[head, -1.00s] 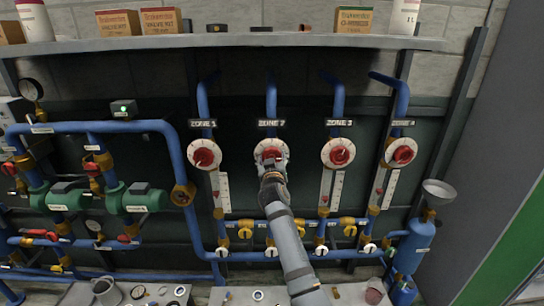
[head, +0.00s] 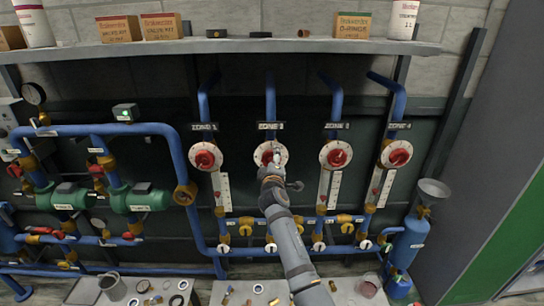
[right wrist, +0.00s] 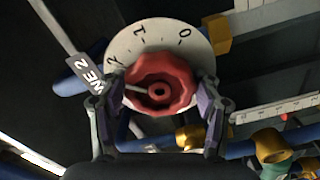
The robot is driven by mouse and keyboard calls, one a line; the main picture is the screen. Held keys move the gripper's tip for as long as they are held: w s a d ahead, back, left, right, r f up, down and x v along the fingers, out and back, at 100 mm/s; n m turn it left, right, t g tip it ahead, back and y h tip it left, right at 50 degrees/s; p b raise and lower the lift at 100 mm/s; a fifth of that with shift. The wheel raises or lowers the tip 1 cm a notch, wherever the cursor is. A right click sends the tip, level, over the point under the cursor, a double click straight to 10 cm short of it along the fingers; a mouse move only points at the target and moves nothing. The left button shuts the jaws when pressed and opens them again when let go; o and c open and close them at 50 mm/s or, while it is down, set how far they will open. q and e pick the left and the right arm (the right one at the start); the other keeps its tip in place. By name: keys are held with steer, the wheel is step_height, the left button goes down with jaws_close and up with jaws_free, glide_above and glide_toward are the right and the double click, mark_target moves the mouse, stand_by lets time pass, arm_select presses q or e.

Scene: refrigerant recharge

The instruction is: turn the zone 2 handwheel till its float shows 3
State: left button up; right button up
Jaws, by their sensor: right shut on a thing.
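The zone 2 handwheel (head: 267,154) is a red knob on a round white dial under the ZONE 2 label (head: 270,126). My right gripper (head: 272,163) is on it, in front of its lower part. In the right wrist view, the fingers of my right gripper (right wrist: 153,98) press on both sides of the red handwheel (right wrist: 165,72). The dial (right wrist: 150,34) shows 0, 1 and 2, and a pale mark on the wheel lies near the 2. My arm hides the zone 2 float in the head view. My left gripper is out of view.
Similar handwheels flank it: zone 1 (head: 205,156) at left, zone 3 (head: 336,155) and zone 4 (head: 397,153) at right. Blue pipes and yellow valves (head: 246,230) run below. A shelf (head: 230,46) with boxes hangs above. Loose parts lie on the bench below.

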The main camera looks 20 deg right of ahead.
steer(key=shift+n+p, duration=1)
steer(key=shift+n, duration=1.2)
steer(key=o, duration=1.2)
steer(key=shift+c, duration=0.2)
